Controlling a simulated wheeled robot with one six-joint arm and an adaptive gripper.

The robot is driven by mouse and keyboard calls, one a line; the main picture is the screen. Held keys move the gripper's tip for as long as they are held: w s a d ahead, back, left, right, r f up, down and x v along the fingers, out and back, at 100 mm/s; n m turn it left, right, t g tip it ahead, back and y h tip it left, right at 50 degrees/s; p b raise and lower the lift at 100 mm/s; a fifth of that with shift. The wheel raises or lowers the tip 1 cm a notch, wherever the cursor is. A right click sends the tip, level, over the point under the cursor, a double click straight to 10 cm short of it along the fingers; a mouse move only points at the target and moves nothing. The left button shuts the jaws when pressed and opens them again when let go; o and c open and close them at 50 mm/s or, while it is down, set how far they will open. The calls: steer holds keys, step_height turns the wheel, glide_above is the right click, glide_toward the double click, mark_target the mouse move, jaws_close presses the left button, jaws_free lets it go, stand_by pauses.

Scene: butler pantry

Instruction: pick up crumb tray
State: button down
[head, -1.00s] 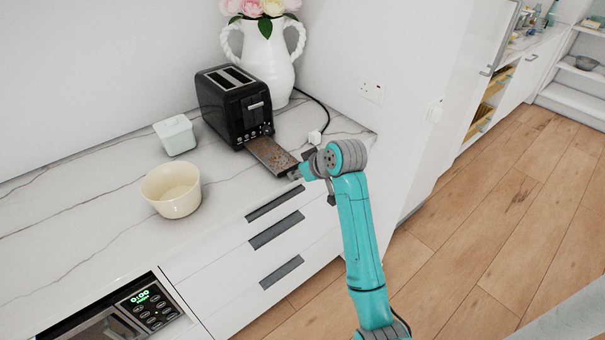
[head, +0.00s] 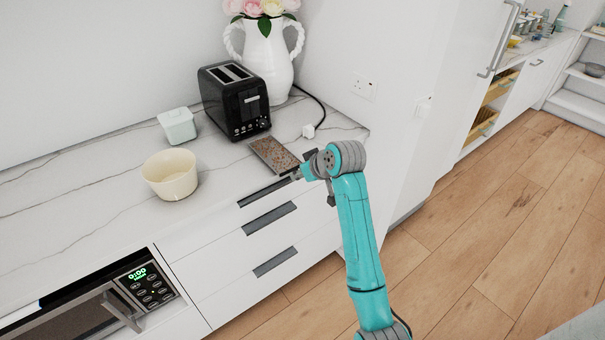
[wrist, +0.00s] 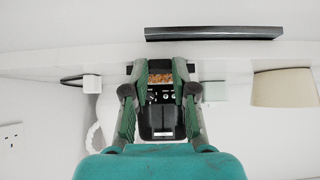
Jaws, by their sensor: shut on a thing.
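The crumb tray (head: 272,154) is a flat dark tray with brown crumbs on it, in front of the toaster in the head view. It looks clear of the toaster, near the counter's front edge. My gripper (head: 299,174) is at the tray's near end and shut on it. In the wrist view my gripper (wrist: 160,84) has its fingers on both sides of the tray, with crumbs (wrist: 160,78) showing between them. The black toaster (head: 234,100) stands upright on the counter behind the tray. Whether the tray touches the counter is not clear.
A cream bowl (head: 171,175) and a pale green lidded box (head: 177,126) stand left of the toaster. A white vase (head: 267,58) with flowers is behind it. A white plug (head: 308,131) lies right of the tray. Drawers with dark handles (head: 269,219) are below.

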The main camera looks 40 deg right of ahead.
steer(key=c, duration=0.8)
jaws_free()
steer(key=shift+c, duration=0.2)
steer(key=shift+d, duration=0.2)
